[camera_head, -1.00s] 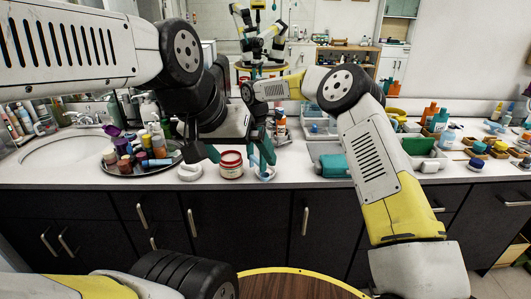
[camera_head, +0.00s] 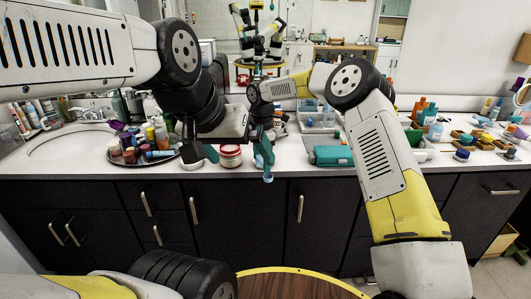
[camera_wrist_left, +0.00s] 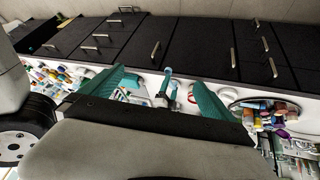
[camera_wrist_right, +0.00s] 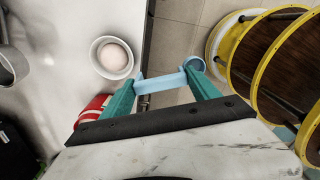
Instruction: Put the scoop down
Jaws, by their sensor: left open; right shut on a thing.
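My right gripper (camera_head: 264,146) is shut on the light-blue scoop (camera_head: 268,178). In the right wrist view the scoop's handle (camera_wrist_right: 162,87) spans the fingers, and its round cup lies beyond the counter edge, over the floor. My left gripper (camera_head: 204,152) is open and empty, near the counter's front beside the jar. A white bowl (camera_wrist_right: 112,57) with a pale pink mound inside stands on the counter in the right wrist view. In the head view it is mostly hidden behind my left gripper. The scoop also shows in the left wrist view (camera_wrist_left: 167,73).
A red-lidded jar (camera_head: 231,157) stands near the counter's front edge. A round tray (camera_head: 118,162) of bottles is to the left. A teal case (camera_head: 333,155) lies to the right. Some counter (camera_head: 293,160) beside the case is bare.

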